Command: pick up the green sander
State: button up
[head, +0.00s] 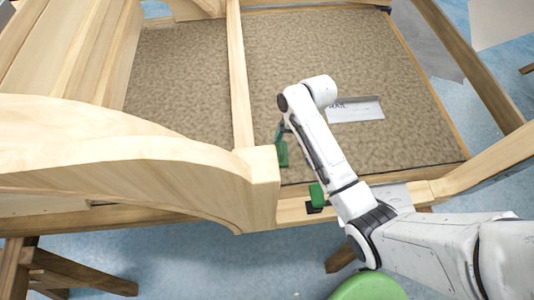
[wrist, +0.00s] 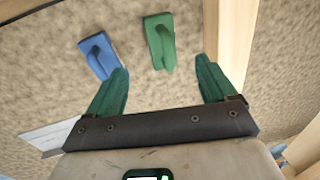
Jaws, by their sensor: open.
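The green sander (wrist: 160,40) lies on the tan textured panel (wrist: 60,100), close to a wooden beam in the wrist view. In the head view it is the green shape (head: 282,155) just right of the middle beam. My gripper (wrist: 163,65) is open, with its two green fingers spread apart. In the wrist view the sander appears just beyond the fingertips and between their lines. Nothing is between the fingers. In the head view my arm hides most of the gripper.
A blue sander (wrist: 97,53) lies left of the green one in the wrist view. A wooden beam (wrist: 230,45) runs along the right there. A white label (head: 355,110) lies on the panel. A green and black object (head: 317,195) sits at the front rail. A green round top (head: 367,288) stands below.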

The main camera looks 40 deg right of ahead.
aim_at(283, 150)
jog(key=f, duration=0.3)
jog(key=w+f, duration=0.1)
jog(key=f, duration=0.1)
jog(key=shift+w+a+f, duration=0.1)
jog(key=shift+a+f, duration=0.15)
jog(key=shift+a, duration=0.05)
jog(key=shift+w+a+f, duration=0.1)
jog(key=shift+w+f, duration=0.05)
jog(key=shift+f, duration=0.7)
jog(key=shift+w+a+f, duration=0.1)
jog(key=shift+w+f, duration=0.1)
jog(key=shift+f, duration=0.65)
jog(key=shift+w+a+f, duration=0.1)
jog(key=shift+w+f, duration=0.05)
jog(key=shift+f, duration=0.7)
jog(key=shift+c, duration=0.4)
jog(key=c, duration=1.1)
jog(key=shift+r, duration=0.1)
